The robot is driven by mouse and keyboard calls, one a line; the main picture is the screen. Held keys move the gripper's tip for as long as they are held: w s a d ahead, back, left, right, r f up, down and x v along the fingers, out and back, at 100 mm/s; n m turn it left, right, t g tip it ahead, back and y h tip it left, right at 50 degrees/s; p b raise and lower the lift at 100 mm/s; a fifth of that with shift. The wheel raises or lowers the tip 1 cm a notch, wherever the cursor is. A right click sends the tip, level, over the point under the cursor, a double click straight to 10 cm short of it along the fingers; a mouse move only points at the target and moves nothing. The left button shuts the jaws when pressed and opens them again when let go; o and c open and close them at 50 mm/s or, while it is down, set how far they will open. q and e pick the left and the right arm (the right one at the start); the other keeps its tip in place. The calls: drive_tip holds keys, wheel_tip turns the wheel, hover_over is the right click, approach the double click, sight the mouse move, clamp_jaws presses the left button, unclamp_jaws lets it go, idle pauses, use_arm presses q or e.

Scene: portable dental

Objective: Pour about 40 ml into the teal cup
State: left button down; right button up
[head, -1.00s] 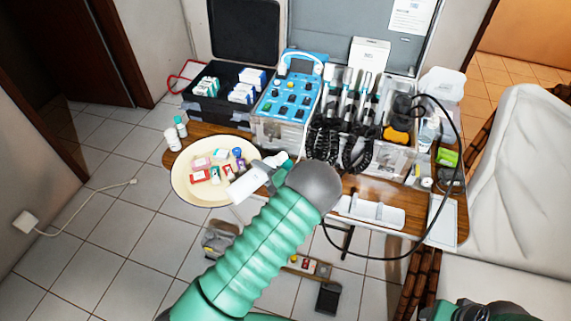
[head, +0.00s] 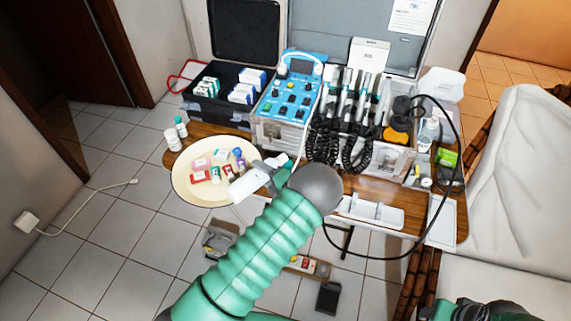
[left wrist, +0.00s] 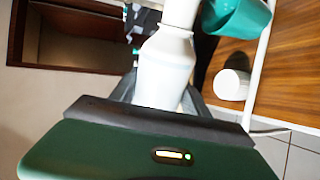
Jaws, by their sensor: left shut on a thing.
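My left gripper (head: 264,176) is shut on a white bottle (head: 246,187), held tilted over the table's front, beside the round cream tray. In the left wrist view the bottle (left wrist: 163,70) lies between the gripper's dark fingers, its narrower neck towards the top edge. The teal cup (left wrist: 240,15) shows at the top of that view, close beside the neck and cut off by the frame. I cannot tell whether the neck is over its mouth, and no liquid is visible.
The cream tray (head: 190,195) holds several small boxes and bottles. The blue control unit (head: 289,95), black cables (head: 325,140) and corded handpieces stand behind my left gripper. A white tray (head: 385,215) lies at right. A white round container (left wrist: 232,85) stands near the cup.

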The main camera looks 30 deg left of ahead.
use_arm(q)
drive_tip(key=shift+r, duration=0.1)
drive_tip(key=shift+s+a, duration=0.2)
drive_tip(key=shift+s, duration=0.05)
drive_tip(key=shift+s+a, duration=0.1)
drive_tip(key=shift+s, duration=0.35)
idle(0.4)
drive_tip(key=shift+r, duration=0.1)
idle(0.9)
